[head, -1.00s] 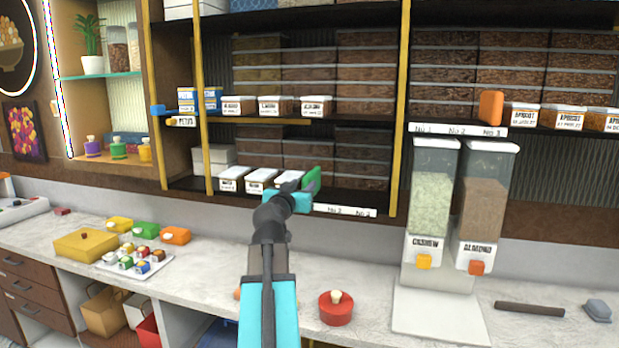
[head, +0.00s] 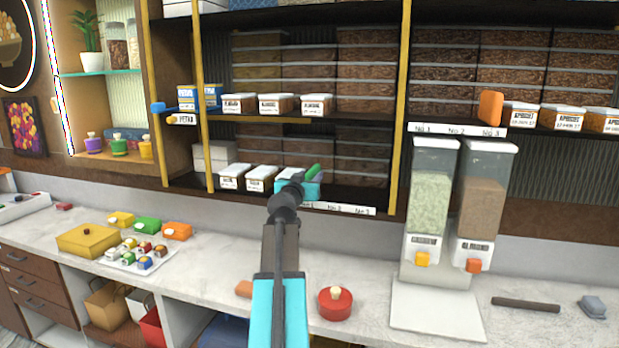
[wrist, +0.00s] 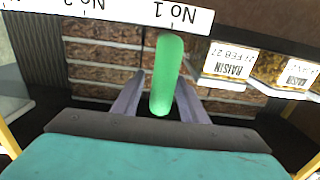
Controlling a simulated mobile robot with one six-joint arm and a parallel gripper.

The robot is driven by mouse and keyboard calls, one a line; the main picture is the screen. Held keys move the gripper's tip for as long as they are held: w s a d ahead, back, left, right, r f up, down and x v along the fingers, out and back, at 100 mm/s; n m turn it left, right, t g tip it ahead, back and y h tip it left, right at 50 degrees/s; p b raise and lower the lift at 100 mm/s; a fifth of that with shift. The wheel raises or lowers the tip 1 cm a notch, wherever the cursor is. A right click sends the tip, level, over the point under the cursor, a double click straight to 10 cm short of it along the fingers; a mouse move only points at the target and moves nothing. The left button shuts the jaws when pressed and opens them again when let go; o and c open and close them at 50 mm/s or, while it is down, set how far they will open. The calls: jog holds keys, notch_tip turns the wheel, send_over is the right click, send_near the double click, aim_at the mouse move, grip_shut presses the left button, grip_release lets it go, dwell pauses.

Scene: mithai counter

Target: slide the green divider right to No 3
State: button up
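The green divider (head: 314,170) stands on the lower shelf, just right of the white-lidded raisin boxes (head: 260,177). My gripper (head: 306,180) is at it, hiding its lower part in the head view. In the wrist view, which is upside down, the divider (wrist: 166,75) lies between the two grey fingers of my gripper (wrist: 160,92). The fingers are apart, with a gap visible on the left side; whether the right finger touches is unclear. The white label strip (head: 345,208) runs along the shelf edge. The divider is by the "No 1" mark (wrist: 175,14).
The lower shelf right of the divider is clear up to a yellow post (head: 398,130). An orange divider (head: 490,108) and a blue one (head: 158,108) stand on other shelves. Two dispensers (head: 432,190) are at right. A red round box (head: 335,302) sits on the counter.

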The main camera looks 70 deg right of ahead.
jog(key=shift+c, duration=0.3)
grip_shut()
jog(key=shift+a, duration=0.1)
